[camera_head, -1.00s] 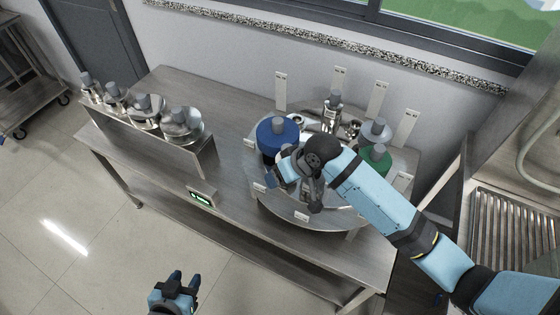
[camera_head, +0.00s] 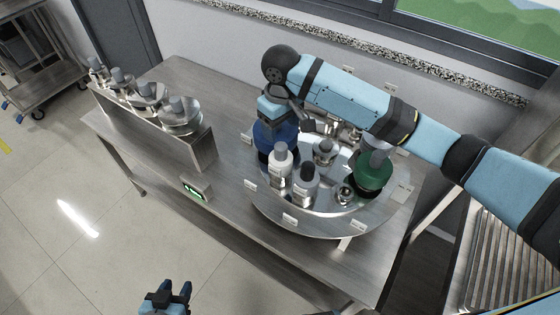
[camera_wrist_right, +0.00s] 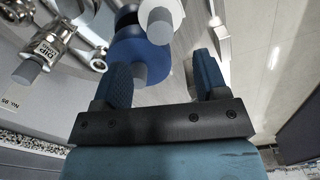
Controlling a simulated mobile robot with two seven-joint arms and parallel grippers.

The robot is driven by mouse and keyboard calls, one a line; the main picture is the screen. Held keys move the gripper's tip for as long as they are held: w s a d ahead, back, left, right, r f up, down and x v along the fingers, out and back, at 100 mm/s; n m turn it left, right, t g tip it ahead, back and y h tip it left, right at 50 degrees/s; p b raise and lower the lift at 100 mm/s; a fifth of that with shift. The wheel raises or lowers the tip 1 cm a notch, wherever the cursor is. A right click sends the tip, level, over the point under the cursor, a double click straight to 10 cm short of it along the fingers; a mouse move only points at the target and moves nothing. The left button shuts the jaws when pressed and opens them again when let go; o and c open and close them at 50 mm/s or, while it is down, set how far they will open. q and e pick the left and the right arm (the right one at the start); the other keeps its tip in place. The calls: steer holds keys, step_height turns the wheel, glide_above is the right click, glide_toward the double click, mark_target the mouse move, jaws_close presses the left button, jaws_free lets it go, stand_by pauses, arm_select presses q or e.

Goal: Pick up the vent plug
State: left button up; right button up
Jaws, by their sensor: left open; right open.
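I cannot tell for certain which part is the vent plug. A round metal tray (camera_head: 325,225) holds several capped fittings: a blue one (camera_head: 268,137), a white-capped one (camera_head: 280,158), a grey-capped one (camera_head: 305,182), a metal one (camera_head: 323,152) and a green one (camera_head: 372,172). My right gripper (camera_wrist_right: 163,80) is open above the blue fitting (camera_wrist_right: 130,50), whose grey top (camera_wrist_right: 152,66) shows between its fingers. In the head view my right wrist mostly hides that gripper. My left gripper (camera_head: 176,291) is open and empty over the floor.
The tray stands on a steel table (camera_head: 230,220). A raised metal rack (camera_head: 170,140) with several grey-topped metal parts stands at the left. A small green-lit display (camera_head: 195,191) is at the table's front edge. The wall and window (camera_head: 470,30) are behind.

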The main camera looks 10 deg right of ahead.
mark_target(281, 146)
step_height(281, 146, down, 10)
steer(key=shift+r, duration=0.2)
stand_by(0.3)
steer(key=c, duration=1.1)
